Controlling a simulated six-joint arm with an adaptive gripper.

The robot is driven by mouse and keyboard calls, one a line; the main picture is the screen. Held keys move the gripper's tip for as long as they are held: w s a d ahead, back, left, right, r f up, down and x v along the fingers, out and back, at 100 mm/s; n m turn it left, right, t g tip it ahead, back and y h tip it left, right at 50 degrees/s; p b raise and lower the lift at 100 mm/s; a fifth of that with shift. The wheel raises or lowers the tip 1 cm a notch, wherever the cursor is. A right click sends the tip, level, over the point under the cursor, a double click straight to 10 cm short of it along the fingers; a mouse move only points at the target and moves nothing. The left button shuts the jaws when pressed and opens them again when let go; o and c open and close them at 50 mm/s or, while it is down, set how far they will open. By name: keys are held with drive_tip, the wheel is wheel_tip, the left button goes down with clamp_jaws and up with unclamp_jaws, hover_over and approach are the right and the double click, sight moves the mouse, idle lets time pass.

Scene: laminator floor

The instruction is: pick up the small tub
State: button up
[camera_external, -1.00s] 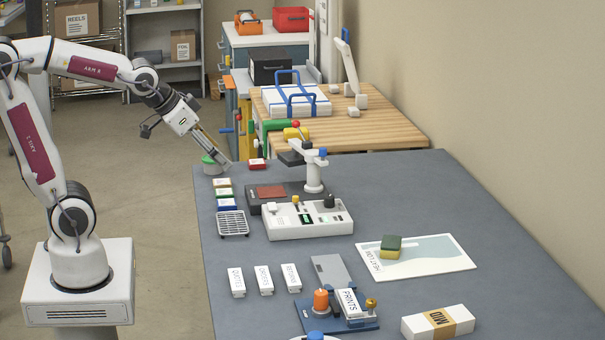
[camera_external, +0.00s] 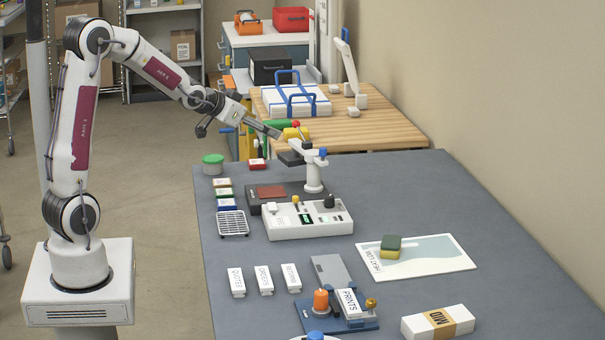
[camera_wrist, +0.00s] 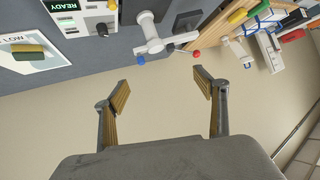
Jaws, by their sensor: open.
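The small tub (camera_external: 212,163), white with a green lid, stands upright at the far left corner of the grey table. My gripper (camera_external: 278,133) is raised above the far part of the table, to the right of the tub and higher, beside the white press post. The tub is apart from it. In the wrist view my gripper (camera_wrist: 160,90) has its two fingers wide apart with nothing between them. The tub does not show in the wrist view.
A white post press (camera_external: 313,175) with a red-knobbed lever stands close below my gripper. A control box (camera_external: 307,219) is in front of it. A red box (camera_external: 257,164) and small labelled boxes (camera_external: 223,193) are near the tub. The table's right side is largely clear.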

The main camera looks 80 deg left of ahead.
drive_tip(key=a+f+y, duration=0.1)
drive_tip(key=a+f, duration=0.3)
drive_tip(key=a, duration=0.7)
drive_tip(key=n+t+y, duration=0.4)
drive_tip(key=y, duration=0.1)
approach(213, 158)
drive_tip(key=shift+w+a+r, duration=0.2)
drive_tip(key=shift+w+a, duration=0.2)
drive_tip(key=shift+w, duration=0.05)
drive_tip(key=shift+w+a+r, duration=0.2)
drive_tip(key=shift+w+a, duration=0.2)
drive_tip(key=shift+x, duration=1.35)
drive_tip(key=shift+f, duration=0.1)
drive_tip(key=shift+f+x, duration=0.15)
drive_tip(key=shift+x, duration=1.15)
drive_tip(key=shift+f+x, duration=0.2)
drive_tip(key=shift+x, duration=1.05)
drive_tip(key=shift+s+a, duration=0.1)
drive_tip(key=shift+a, duration=0.05)
